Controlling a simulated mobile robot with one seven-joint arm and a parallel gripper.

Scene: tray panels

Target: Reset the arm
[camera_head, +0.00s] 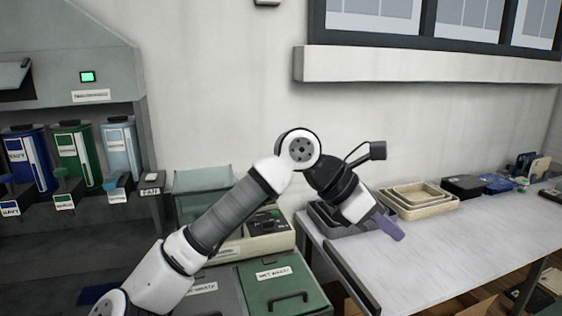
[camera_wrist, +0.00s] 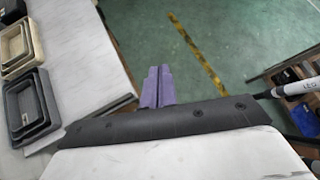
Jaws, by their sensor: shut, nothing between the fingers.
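My gripper (camera_head: 391,228) is shut and empty, with purple fingers pressed together. In the head view it hangs in the air in front of the white table (camera_head: 450,246), pointing down and to the right. My arm is bent, with its elbow raised in front of the wall. In the wrist view the shut fingers (camera_wrist: 158,87) point out over the green floor (camera_wrist: 165,35), beside the table edge.
Nested grey trays (camera_head: 322,219) and cream trays (camera_head: 417,199) stand on the table, with a black box (camera_head: 462,187) farther right. A green-lidded bin (camera_head: 282,288) is below the arm. Dispensers (camera_head: 75,157) stand at left. The table's front middle is clear.

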